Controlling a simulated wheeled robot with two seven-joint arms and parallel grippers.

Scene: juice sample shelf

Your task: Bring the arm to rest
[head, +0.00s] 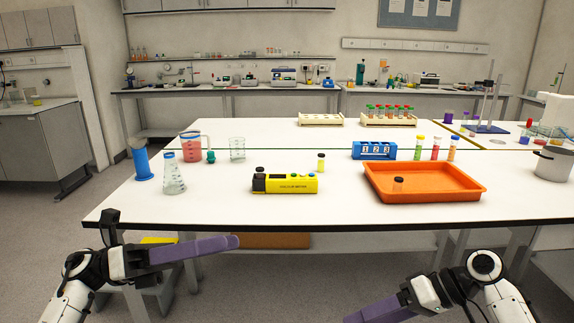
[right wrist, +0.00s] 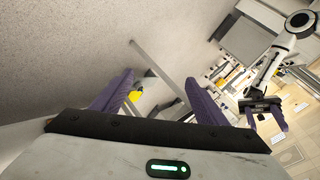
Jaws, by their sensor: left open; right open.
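My left gripper (head: 236,242) is in front of the table, below its front edge, with purple fingers pointing right. It looks empty. It also shows in the right wrist view (right wrist: 268,120). My right gripper (head: 350,316) is at the bottom of the head view, low in front of the table, its purple fingers pointing left. In the right wrist view its two fingers (right wrist: 160,82) stand apart with nothing held between them. Neither gripper touches anything on the table.
The white table (head: 225,211) holds an orange tray (head: 440,202) with a small dark-capped vial, a yellow meter (head: 290,184), a blue rack (head: 374,150), capped tubes, and glassware at left. A stool (head: 160,262) stands behind the left arm. Floor between the grippers looks clear.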

